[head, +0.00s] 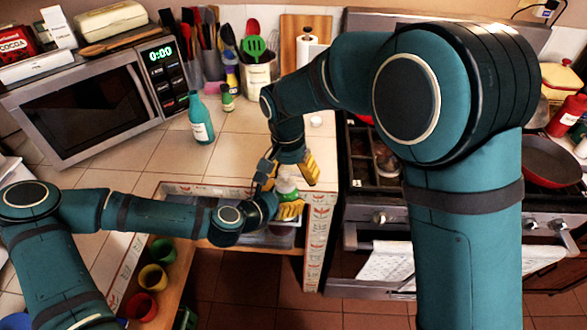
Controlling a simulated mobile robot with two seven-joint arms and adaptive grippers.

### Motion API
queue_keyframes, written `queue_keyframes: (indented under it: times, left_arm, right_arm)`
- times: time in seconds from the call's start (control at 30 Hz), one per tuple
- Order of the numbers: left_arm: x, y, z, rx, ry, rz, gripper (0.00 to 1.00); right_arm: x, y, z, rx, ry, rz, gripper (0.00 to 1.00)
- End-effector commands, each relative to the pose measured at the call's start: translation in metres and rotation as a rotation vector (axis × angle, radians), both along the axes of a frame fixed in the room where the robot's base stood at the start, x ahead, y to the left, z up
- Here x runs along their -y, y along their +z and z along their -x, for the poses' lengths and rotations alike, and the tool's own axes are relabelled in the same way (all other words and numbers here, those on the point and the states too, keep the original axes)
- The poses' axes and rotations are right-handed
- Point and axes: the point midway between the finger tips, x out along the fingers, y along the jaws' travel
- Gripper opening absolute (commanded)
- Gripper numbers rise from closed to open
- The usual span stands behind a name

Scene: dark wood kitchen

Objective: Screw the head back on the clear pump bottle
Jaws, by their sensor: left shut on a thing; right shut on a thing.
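The pump bottle (287,191) is small in the head view, a pale upper part over green, held over the counter's front edge. My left gripper (289,209), with yellow fingers, comes in from the left and is shut around its lower part. My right gripper (287,172) comes down from above, its yellow fingers on either side of the bottle's top, shut on the pump head. The head itself is mostly hidden by the fingers, so I cannot tell how it sits on the neck.
A teal bottle (201,121) and a small green bottle (228,98) stand on the tiled counter near the microwave (85,105). A small white round thing (316,121) lies behind my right gripper. The stove (362,178) is to the right. Coloured cups (141,306) stand below the counter.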

Motion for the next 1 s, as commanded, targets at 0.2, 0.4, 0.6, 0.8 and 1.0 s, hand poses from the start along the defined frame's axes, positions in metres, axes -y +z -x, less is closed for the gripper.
queue_keyframes:
  times: [0.2, 0.4, 0.6, 0.8, 1.0]
  left_arm:
    - [0.000, 0.001, 0.000, 0.001, -0.001, 0.001, 0.00]
    - [0.000, 0.001, 0.000, 0.001, -0.001, 0.001, 0.00]
    - [0.001, 0.001, 0.000, 0.001, -0.001, 0.001, 0.00]
    - [0.001, 0.001, 0.000, 0.001, -0.002, 0.001, 0.00]
    - [0.001, 0.001, 0.000, 0.001, -0.002, 0.001, 0.00]
  right_arm:
    - [-0.006, 0.000, 0.008, -0.003, -0.484, 0.005, 0.33]
    - [-0.014, 0.000, 0.013, -0.006, -0.934, 0.010, 0.33]
    - [-0.021, 0.000, 0.014, -0.009, -1.269, 0.014, 0.33]
    - [-0.023, 0.000, 0.013, -0.011, -1.366, 0.014, 0.33]
    - [-0.023, 0.000, 0.013, -0.011, -1.365, 0.014, 0.33]
